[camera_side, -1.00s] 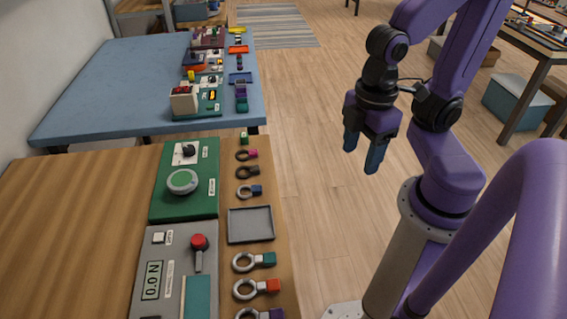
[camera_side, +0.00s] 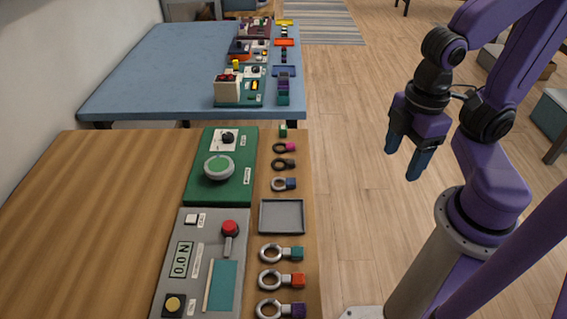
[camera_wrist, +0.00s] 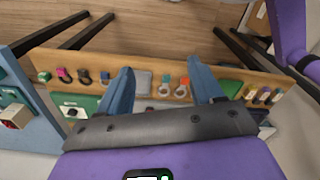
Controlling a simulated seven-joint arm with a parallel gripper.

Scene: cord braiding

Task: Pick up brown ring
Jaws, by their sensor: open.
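A small dark ring with a dark brownish block (camera_side: 284,164) lies flat on the wooden table's right edge strip, between a pink-block ring (camera_side: 285,147) and a blue-block ring (camera_side: 284,184). It best fits the brown ring, though its colour is hard to tell. A dark ring also shows in the wrist view (camera_wrist: 84,77), left of the fingers. My gripper (camera_side: 403,163) is open and empty, in the air right of the table, well apart from the rings. Its two blue fingers (camera_wrist: 157,70) stand apart in the wrist view.
A grey tray (camera_side: 282,231) lies in the same row. Nearer are rings with teal (camera_side: 282,253), red (camera_side: 282,280) and purple (camera_side: 280,309) blocks. A green panel (camera_side: 200,178) and a grey panel (camera_side: 184,270) lie left. A blue table (camera_side: 150,70) stands behind. Floor beside the table is clear.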

